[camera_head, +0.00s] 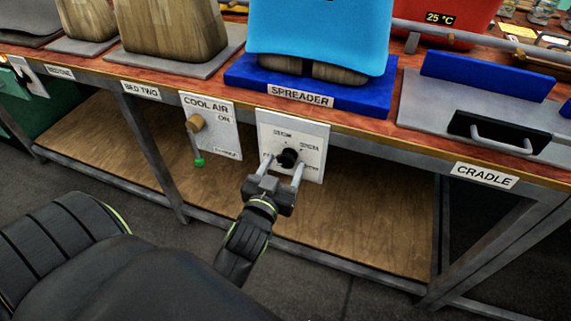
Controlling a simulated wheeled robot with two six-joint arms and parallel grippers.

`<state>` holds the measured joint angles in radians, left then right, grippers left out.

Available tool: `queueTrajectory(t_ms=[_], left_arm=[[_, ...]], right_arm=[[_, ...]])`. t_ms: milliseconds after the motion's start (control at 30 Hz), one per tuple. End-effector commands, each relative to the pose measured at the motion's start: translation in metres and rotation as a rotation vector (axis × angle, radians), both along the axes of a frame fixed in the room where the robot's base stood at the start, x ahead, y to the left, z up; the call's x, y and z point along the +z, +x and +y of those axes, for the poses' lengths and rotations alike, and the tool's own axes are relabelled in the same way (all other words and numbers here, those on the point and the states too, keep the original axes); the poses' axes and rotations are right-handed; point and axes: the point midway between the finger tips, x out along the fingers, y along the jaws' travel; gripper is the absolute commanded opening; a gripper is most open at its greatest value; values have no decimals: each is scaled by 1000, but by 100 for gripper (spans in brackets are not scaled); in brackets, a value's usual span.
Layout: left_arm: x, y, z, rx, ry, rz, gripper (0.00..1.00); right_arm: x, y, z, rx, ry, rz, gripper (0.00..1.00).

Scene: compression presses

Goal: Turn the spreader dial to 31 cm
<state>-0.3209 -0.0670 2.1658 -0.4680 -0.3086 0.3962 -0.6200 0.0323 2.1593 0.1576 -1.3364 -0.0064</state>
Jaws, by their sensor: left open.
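The spreader dial is a small black knob (287,158) on a white panel (312,137) under the bench edge, below the SPREADER label (300,96). Small markings surround the knob, too small to read surely. My left gripper (281,168) is open in front of the panel, one finger on each side of the knob and slightly below it. I cannot tell whether the fingers touch the knob. The spreader (318,35) has a blue cover over wooden forms on a blue base. My right gripper is not in view.
Left of the dial panel is a COOL AIR panel (222,112) with a wooden knob and a green-tipped lever. The CRADLE unit (480,115) with a handle stands on the right. A wooden lower shelf (370,215) and metal legs are below the bench.

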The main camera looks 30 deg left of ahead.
Motion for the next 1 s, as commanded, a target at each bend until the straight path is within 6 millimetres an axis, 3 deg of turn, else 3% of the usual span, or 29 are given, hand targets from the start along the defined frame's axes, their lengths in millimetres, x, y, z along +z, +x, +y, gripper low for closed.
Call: queueTrajectory(t_ms=[133, 467, 767, 1000], left_arm=[[0, 0, 0, 0, 0, 0, 57], [0, 0, 0, 0, 0, 0, 15], [1, 0, 0, -1, 41, 9, 15], [2, 0, 0, -1, 179, 43, 15]], right_arm=[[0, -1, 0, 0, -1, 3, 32], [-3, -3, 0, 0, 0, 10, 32], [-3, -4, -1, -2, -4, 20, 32], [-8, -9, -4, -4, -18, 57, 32]])
